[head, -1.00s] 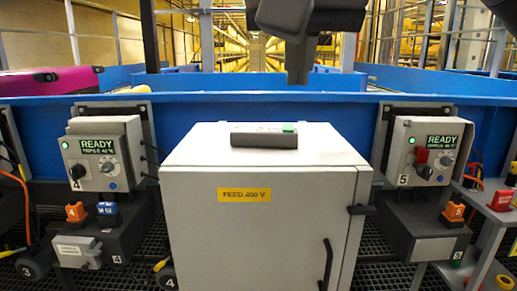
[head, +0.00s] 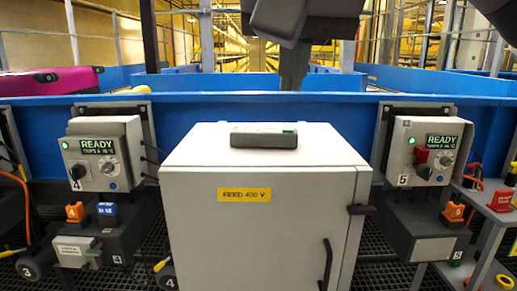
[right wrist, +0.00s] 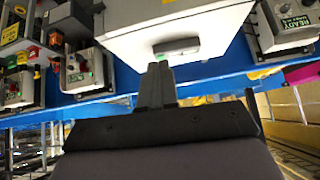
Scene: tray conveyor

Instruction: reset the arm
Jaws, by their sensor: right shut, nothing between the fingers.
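My right gripper (head: 293,84) hangs at the top middle of the head view, pointing down, in front of the blue conveyor wall and above the far side of the grey feed cabinet (head: 265,235). Its fingers are together and hold nothing. In the right wrist view the shut fingers (right wrist: 157,80) show at the middle, with the cabinet (right wrist: 170,30) upside down beyond them. The gripper is apart from the cabinet and from the dark grey device (head: 264,135) lying on the cabinet top. My left gripper is not seen.
The blue conveyor wall (head: 340,110) runs across behind the cabinet. Control box 4 (head: 97,165) is at left and control box 5 (head: 430,158) at right, both reading READY. A magenta case (head: 50,83) is at far left. Space above the cabinet is open.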

